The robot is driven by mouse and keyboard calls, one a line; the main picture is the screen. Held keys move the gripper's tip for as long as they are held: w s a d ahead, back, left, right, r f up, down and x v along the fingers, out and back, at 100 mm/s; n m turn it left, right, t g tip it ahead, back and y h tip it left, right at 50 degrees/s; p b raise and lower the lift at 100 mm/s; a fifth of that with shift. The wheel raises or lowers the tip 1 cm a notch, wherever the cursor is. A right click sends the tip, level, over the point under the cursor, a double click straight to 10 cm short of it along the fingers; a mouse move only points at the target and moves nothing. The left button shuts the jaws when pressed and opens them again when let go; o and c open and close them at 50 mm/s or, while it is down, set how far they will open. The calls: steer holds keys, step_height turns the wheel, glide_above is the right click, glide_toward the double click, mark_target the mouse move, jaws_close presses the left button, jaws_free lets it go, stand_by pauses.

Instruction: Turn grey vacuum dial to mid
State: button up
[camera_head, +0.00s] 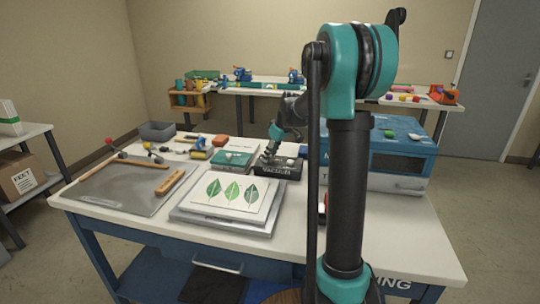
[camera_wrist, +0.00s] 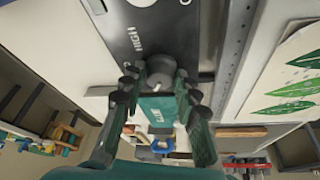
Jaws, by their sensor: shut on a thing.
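The grey vacuum dial (camera_wrist: 160,66) sits on a dark panel in the wrist view. A light mark shows on its face, and the word HIGH is printed on the panel near it. My gripper (camera_wrist: 160,84) has its fingers on both sides of the dial and is shut on it. In the head view, the black box marked VACUUM (camera_head: 277,170) stands on the table, and my gripper (camera_head: 271,151) reaches down to its top. The dial is mostly hidden there. I cannot tell the dial's exact setting.
Leaf-printed sheets (camera_head: 231,193) lie on a grey plate in front of the box. A teal book (camera_head: 233,159) is left of it, and a blue machine (camera_head: 402,147) is to the right. A grey mat (camera_head: 125,190) with wooden-handled tools covers the table's left.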

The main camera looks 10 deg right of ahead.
steer(key=shift+m, duration=0.3)
steer(key=m+h, duration=0.1)
steer(key=m, duration=0.1)
steer(key=m+t+h, duration=0.1)
steer(key=m, duration=0.2)
steer(key=shift+a, duration=0.2)
steer(key=m+h, duration=0.1)
steer(key=m, duration=0.2)
steer(key=m+h, duration=0.1)
steer(key=m, duration=0.2)
steer(key=shift+a, duration=0.1)
stand_by(0.4)
steer(key=o, duration=1.2)
steer(key=shift+c, duration=0.2)
steer(key=shift+s, duration=0.1)
